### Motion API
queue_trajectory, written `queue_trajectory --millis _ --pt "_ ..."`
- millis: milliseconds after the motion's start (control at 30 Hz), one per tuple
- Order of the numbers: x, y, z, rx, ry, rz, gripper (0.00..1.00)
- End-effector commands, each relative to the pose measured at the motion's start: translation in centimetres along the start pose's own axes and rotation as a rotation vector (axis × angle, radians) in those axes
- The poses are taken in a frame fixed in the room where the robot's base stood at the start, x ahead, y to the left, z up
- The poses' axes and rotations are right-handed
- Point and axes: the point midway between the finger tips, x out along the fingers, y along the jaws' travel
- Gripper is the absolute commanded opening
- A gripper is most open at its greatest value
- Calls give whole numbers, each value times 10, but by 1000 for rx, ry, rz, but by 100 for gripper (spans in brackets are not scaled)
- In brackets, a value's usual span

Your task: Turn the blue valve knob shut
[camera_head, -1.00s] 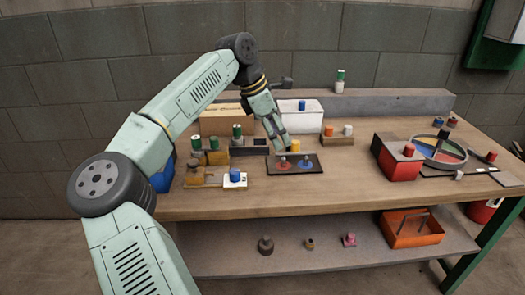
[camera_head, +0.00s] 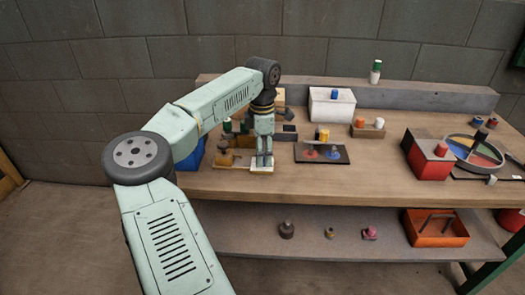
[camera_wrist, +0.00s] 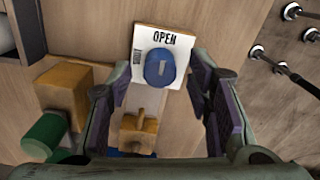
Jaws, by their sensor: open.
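The blue valve knob (camera_wrist: 160,68) sits on a white plate (camera_wrist: 180,42) marked OPEN at its top, with smaller lettering at the left edge. A pale line on the knob runs roughly up and down in the wrist view, toward OPEN. My gripper (camera_wrist: 160,95) is open, its two dark-padded fingers to the left and right of the picture with the knob in the gap between and beyond their tips. In the head view my gripper (camera_head: 263,165) points down over the plate (camera_head: 262,170) and hides the knob. Whether the fingers touch the knob is not clear.
A wooden block with a small peg (camera_wrist: 135,130) and a green-capped piece (camera_wrist: 45,133) lie close to the knob. A dark board with red and blue discs (camera_head: 322,153) is to the right. The bench front between is clear.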

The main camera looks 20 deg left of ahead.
Motion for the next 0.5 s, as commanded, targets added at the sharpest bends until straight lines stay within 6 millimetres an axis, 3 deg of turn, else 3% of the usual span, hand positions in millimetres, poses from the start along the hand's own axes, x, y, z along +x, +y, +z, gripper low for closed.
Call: queue_trajectory --millis 333,500 --pt "4 0 0 1 0 1 46" --pt "4 0 0 1 0 1 35"
